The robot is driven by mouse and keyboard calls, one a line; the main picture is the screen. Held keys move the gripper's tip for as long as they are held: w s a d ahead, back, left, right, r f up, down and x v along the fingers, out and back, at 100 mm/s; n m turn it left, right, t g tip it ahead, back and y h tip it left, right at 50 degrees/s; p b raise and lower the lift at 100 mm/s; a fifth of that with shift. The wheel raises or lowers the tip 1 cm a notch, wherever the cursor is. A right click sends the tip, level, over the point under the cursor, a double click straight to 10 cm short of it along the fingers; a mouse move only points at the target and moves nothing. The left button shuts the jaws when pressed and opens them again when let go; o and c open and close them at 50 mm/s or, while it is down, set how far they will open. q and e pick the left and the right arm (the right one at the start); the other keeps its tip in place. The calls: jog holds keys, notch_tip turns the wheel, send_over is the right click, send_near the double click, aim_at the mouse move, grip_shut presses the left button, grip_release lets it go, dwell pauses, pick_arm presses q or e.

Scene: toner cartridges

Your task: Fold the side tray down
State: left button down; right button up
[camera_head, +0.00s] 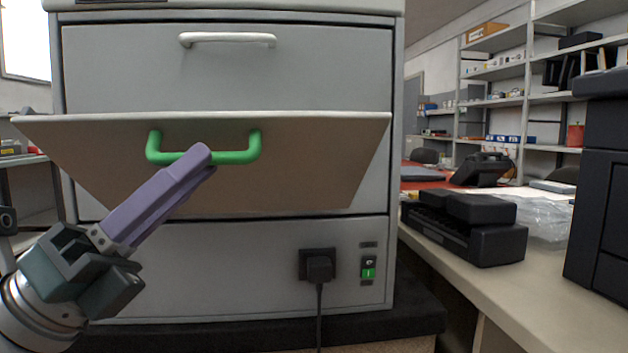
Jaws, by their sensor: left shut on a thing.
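The side tray (290,184) is a grey-brown panel on the front of a large grey machine (230,68). It is tilted partway out, with its upper edge towards me. A green handle (253,146) is fixed near its upper edge. My left gripper (203,158) has long purple fingers reaching up from the lower left. Its fingertips are shut on the green handle, near the middle of the bar, and hide a little of it. My right gripper is not in view.
Above the tray is a drawer with a silver handle (228,38). Below are a black plug with a cord (319,268) and a green switch (368,272). At right, a bench (500,292) holds a black cartridge unit (465,225) and a tall dark machine (600,190). Shelves stand behind.

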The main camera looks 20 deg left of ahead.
pick_arm(q)
jog(key=shift+r, duration=0.1)
jog(key=c, duration=0.9)
grip_release()
jog(key=shift+b+v, duration=1)
jog(key=shift+v, duration=3.95)
